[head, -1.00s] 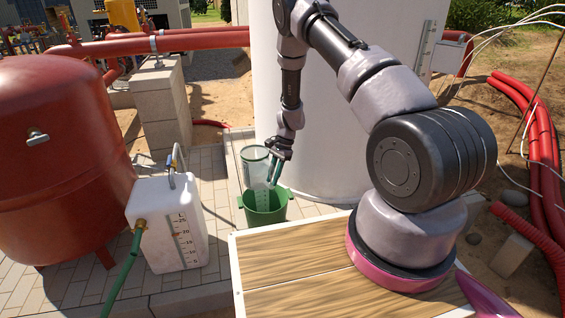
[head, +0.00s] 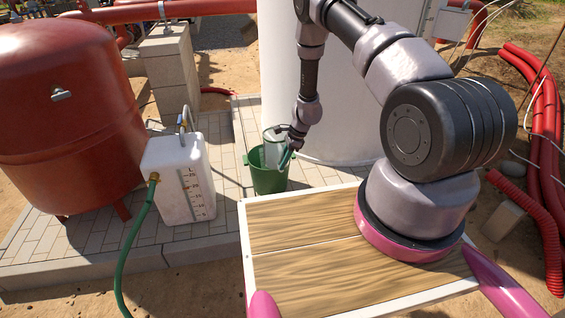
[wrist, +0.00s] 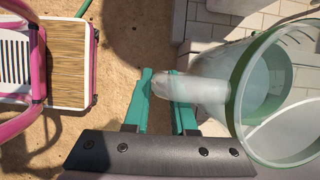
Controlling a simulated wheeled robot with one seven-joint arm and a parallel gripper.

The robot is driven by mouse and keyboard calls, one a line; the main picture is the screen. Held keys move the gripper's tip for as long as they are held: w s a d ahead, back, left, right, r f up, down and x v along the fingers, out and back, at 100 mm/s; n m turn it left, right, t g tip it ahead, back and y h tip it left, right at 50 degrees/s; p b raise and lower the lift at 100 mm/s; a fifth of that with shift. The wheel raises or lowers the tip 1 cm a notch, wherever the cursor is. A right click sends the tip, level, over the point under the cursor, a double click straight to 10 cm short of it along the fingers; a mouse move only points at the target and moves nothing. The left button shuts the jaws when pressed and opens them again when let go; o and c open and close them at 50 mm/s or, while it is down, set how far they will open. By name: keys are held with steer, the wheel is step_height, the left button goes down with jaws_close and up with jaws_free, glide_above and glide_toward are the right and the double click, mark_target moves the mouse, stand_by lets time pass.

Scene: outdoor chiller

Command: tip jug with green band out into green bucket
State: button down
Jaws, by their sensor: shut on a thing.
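The clear jug with green band (head: 272,143) is over the mouth of the green bucket (head: 268,181) in the head view; the bucket rim hides its lower part. It looks tilted there, though its exact angle is hard to tell. In the wrist view the jug (wrist: 243,85) fills the right side, its green-rimmed mouth facing right. My gripper (wrist: 168,82) has its teal fingers shut on the jug's pale handle. It shows small beside the jug in the head view (head: 287,157). I cannot tell how much the jug holds.
A white graduated tank (head: 178,180) with a green hose stands left of the bucket on the paving. A red vessel (head: 65,110) is farther left. A tall white cylinder (head: 345,90) rises close behind the bucket. A wooden-topped surface (head: 300,225) lies in front.

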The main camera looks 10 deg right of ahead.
mark_target(277, 157)
steer(key=w+g, duration=0.1)
steer(key=w, duration=0.2)
steer(key=w+g, duration=0.2)
steer(key=w, duration=0.1)
steer(key=shift+w+r+m, duration=0.1)
steer(key=shift+r+m, duration=0.1)
steer(key=shift+m, duration=0.1)
steer(key=shift+a+f+m+g, duration=0.15)
steer(key=shift+m+g, duration=0.15)
steer(key=shift+g, duration=1.1)
steer(key=shift+w+r+g, duration=0.2)
steer(key=shift+r+g, duration=0.15)
steer(key=shift+r, duration=0.2)
steer(key=shift+w+r+g, duration=0.15)
steer(key=shift+r+g, duration=0.2)
steer(key=shift+r, duration=0.2)
steer(key=shift+w+r+m+g, duration=0.2)
steer(key=shift+r+g, duration=0.1)
steer(key=shift+r, duration=0.25)
steer(key=shift+w+r+m+g, duration=0.1)
steer(key=shift+w+r+g, duration=0.15)
steer(key=shift+r, duration=0.25)
steer(key=shift+w+r+g, duration=0.25)
steer(key=shift+r+g, duration=0.2)
steer(key=shift+r, duration=0.15)
